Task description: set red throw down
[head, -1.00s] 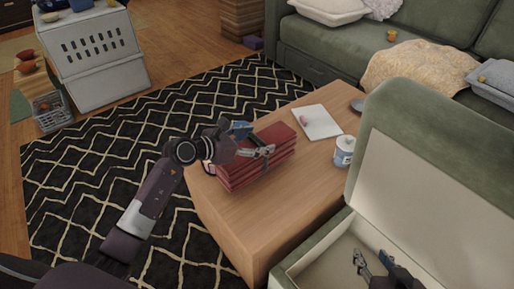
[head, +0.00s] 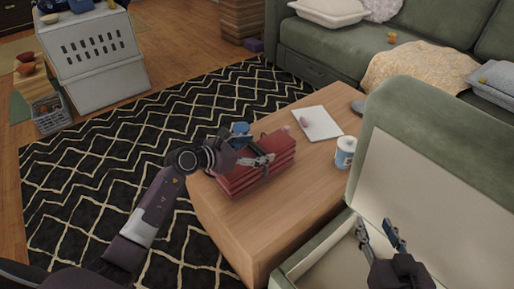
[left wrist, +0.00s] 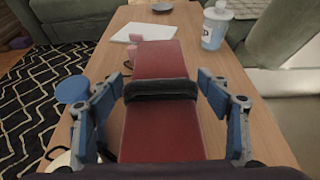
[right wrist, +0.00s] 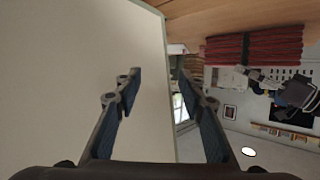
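The red throw (head: 281,153) is a folded, layered stack with a dark band around its middle. It appears to rest on the wooden coffee table (head: 222,221). In the left wrist view the throw (left wrist: 160,58) lies between the spread fingers of my left gripper (left wrist: 160,98), with gaps on both sides. In the head view my left gripper (head: 250,148) is at the top of the throw. My right gripper (head: 378,232) is open and empty above the open storage box; its parted fingers also show in the right wrist view (right wrist: 165,98).
A white and blue canister (head: 345,153) and a white pad (head: 318,123) stand and lie on the table behind the throw. A small dark dish (head: 358,106) is at the far edge. The open green storage ottoman (head: 386,118) is close on the right.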

